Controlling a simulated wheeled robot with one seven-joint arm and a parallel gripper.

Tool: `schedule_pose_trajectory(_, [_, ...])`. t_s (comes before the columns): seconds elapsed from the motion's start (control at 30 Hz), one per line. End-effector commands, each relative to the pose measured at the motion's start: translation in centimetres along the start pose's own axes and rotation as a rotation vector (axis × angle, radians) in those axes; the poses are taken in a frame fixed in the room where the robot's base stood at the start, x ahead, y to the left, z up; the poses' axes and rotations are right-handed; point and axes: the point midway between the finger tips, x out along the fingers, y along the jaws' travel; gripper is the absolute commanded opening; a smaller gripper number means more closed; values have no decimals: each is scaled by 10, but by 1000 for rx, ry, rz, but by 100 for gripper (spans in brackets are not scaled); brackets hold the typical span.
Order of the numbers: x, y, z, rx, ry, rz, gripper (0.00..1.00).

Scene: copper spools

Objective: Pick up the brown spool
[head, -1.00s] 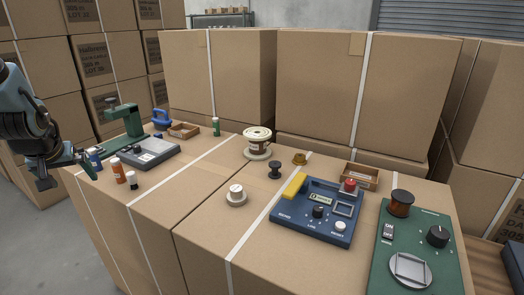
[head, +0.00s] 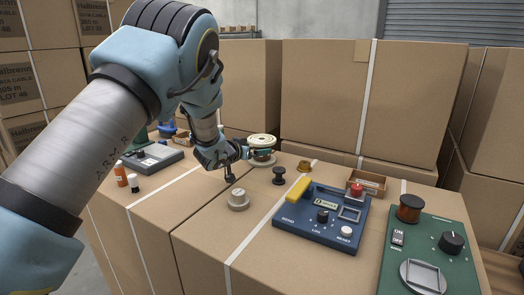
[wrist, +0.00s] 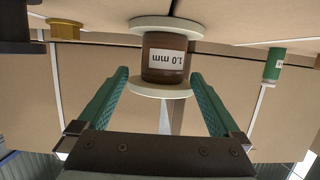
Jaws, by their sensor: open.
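The brown spool, with pale flanges and a "1.0 mm" label, stands on the box top in the head view (head: 262,155), partly hidden by my gripper. In the wrist view, which is upside down, the brown spool (wrist: 165,62) appears large and centred. My gripper (wrist: 159,74) is open, with one green finger on each side of the spool's near flange in the picture. Gaps show on both sides, and I see no contact. In the head view my gripper (head: 249,150) is at the spool's left side. I cannot tell how deep the spool sits between the fingers.
A blue panel (head: 322,217) and a green panel (head: 430,250) bearing a copper-brown spool (head: 410,208) lie to the right. Tall boxes (head: 325,105) rise behind.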

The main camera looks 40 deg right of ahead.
Motion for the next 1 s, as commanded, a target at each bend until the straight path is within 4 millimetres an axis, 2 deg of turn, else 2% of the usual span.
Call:
schedule_pose_trajectory(0.23, [18,-1,0,1,-2,0,100])
schedule_pose_trajectory(0.53, [55,-4,1,1,-1,-1,100])
schedule_pose_trajectory(0.83, [60,-4,1,-1,-1,-2,100])
schedule_pose_trajectory(0.87, [60,-4,1,-1,-1,-2,99])
schedule_pose_trajectory(1.0, [60,-4,1,-1,-1,-2,83])
